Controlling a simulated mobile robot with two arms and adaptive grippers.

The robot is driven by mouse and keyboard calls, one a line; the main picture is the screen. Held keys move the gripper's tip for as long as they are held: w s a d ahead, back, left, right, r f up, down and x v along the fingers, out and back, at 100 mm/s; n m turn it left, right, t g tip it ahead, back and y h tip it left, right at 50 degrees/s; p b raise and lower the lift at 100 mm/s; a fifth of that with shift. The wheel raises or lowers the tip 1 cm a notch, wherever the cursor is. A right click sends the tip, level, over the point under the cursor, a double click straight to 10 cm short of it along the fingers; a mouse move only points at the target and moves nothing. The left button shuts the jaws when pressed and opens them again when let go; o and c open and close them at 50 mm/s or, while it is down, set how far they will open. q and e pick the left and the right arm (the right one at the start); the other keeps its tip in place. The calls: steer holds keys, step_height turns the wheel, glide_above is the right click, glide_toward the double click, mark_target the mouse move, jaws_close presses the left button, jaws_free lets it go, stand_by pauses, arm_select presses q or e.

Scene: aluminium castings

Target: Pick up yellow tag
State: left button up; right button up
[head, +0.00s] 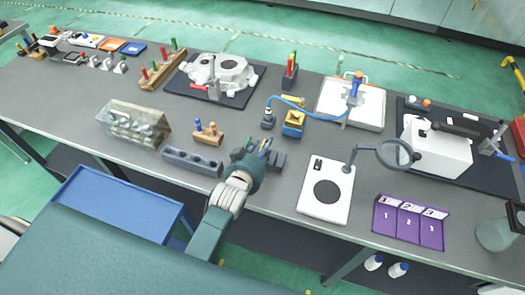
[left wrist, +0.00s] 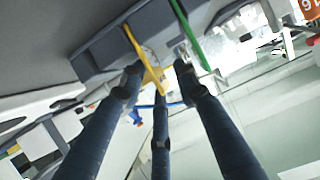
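The yellow tag (left wrist: 145,60) is a thin bent strip in the left wrist view. It rises from a dark grey holder block (left wrist: 97,50) and passes between the dark fingers of my left gripper (left wrist: 160,78). The fingertips are spread apart around the strip; I see no clear grip on it. A green tag (left wrist: 190,35) stands beside it, just outside the right finger. In the head view my left gripper (head: 262,150) is at the holder block (head: 278,160) near the table's front edge, with a bit of yellow at the fingers. My right gripper does not show.
A long grey block (head: 192,162) and a wooden peg stand (head: 208,135) lie left of the gripper. A white plate with a black disc (head: 325,190) lies to the right. A yellow-blue box (head: 293,123) and a blue hose (head: 300,103) are behind.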

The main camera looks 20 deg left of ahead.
arm_select(q)
steer(key=shift+s, duration=0.1)
jaws_close()
